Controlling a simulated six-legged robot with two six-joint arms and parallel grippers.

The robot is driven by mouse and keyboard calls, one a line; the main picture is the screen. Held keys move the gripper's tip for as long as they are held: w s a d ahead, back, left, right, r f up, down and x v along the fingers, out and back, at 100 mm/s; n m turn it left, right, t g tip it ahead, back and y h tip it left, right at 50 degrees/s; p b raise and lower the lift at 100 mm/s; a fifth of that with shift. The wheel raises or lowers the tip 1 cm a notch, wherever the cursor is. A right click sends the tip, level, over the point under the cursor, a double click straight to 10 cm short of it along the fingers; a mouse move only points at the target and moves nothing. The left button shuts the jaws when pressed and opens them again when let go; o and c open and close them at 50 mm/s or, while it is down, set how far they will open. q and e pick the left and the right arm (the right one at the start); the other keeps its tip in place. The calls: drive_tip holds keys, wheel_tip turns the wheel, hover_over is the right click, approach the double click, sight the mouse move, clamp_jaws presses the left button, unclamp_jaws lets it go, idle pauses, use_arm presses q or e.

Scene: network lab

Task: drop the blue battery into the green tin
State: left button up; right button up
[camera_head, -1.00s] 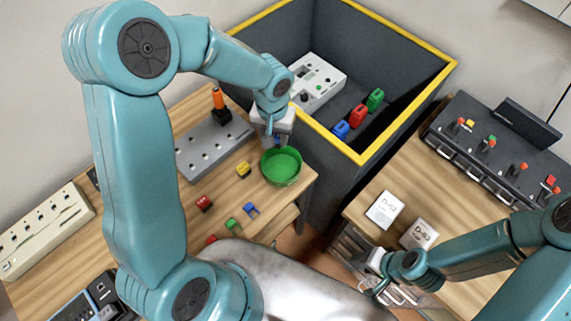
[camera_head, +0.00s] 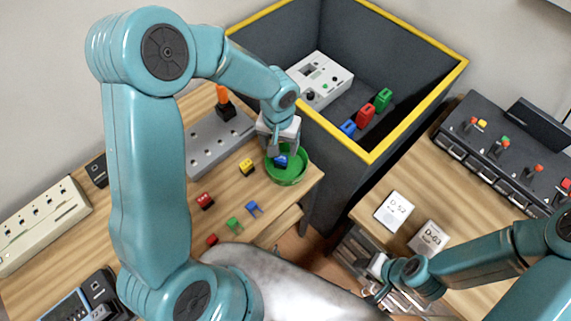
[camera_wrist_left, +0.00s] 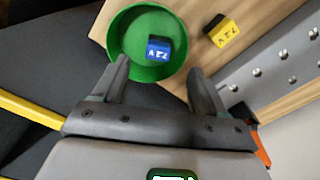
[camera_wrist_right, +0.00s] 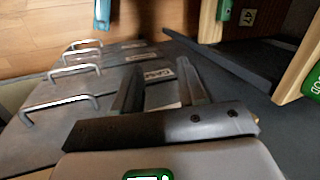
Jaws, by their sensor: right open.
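The blue battery (camera_head: 281,161), marked 72V, appears inside the round green tin (camera_head: 290,178) on the left wooden bench. The left wrist view shows the battery (camera_wrist_left: 158,50) within the rim of the tin (camera_wrist_left: 122,22), apart from both fingers. My left gripper (camera_head: 278,150) is just above the tin, with its fingers (camera_wrist_left: 157,66) spread and empty. My right gripper (camera_head: 376,292) is far from the tin, low by the drawers of the right bench. Its fingers (camera_wrist_right: 163,75) are apart with nothing clearly held between them.
A yellow battery (camera_head: 247,167) and a grey socket strip (camera_head: 218,145) lie near the tin. Red, green and blue small parts (camera_head: 254,209) lie farther forward. A deep grey bin with a yellow rim (camera_head: 415,110) stands behind. White boxes (camera_head: 394,211) lie on the right bench.

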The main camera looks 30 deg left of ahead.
use_arm(q)
drive_tip(key=shift+w+r, duration=0.15)
drive_tip(key=shift+r, duration=0.1)
wheel_tip(320, 180, up, 16)
drive_tip(key=shift+b, duration=0.35)
drive_tip(key=shift+s+f, duration=0.15)
drive_tip(key=shift+s, duration=0.05)
